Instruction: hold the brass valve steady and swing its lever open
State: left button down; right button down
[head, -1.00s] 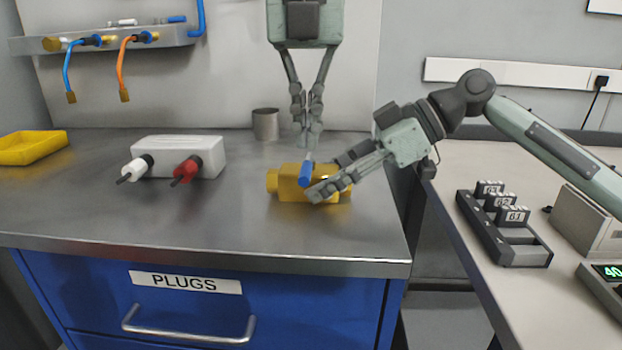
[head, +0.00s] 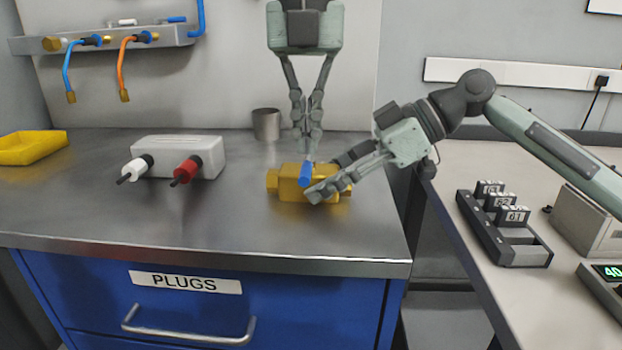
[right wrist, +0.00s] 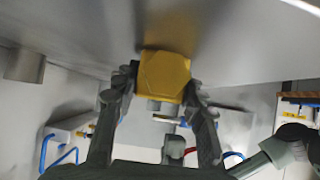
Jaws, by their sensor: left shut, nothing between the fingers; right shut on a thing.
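The brass valve (head: 289,187) lies on the steel bench top, near its right end. Its blue lever (head: 305,174) points up from the top of the body, tilted a little. My right gripper (head: 331,181) is shut on the valve's right part; in the right wrist view the fingers sit on both sides of the brass end (right wrist: 165,76). My left gripper (head: 308,153) comes down from above, shut and empty, with its tips just above or at the blue lever. I cannot tell whether they touch it.
A grey block with a white and a red plug (head: 190,152) stands left of the valve. A metal cup (head: 266,124) stands behind it, close to my left gripper. A yellow tray (head: 32,148) is at far left. The bench front between is clear.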

aim_at(307, 160)
pick_arm(q)
jog(key=shift+s+f, duration=0.2)
jog(key=shift+f, duration=1.45)
jog(key=shift+w+f, duration=0.1)
jog(key=shift+f, duration=0.65)
jog(key=shift+w+r, duration=0.1)
jog(key=shift+r, duration=3.15)
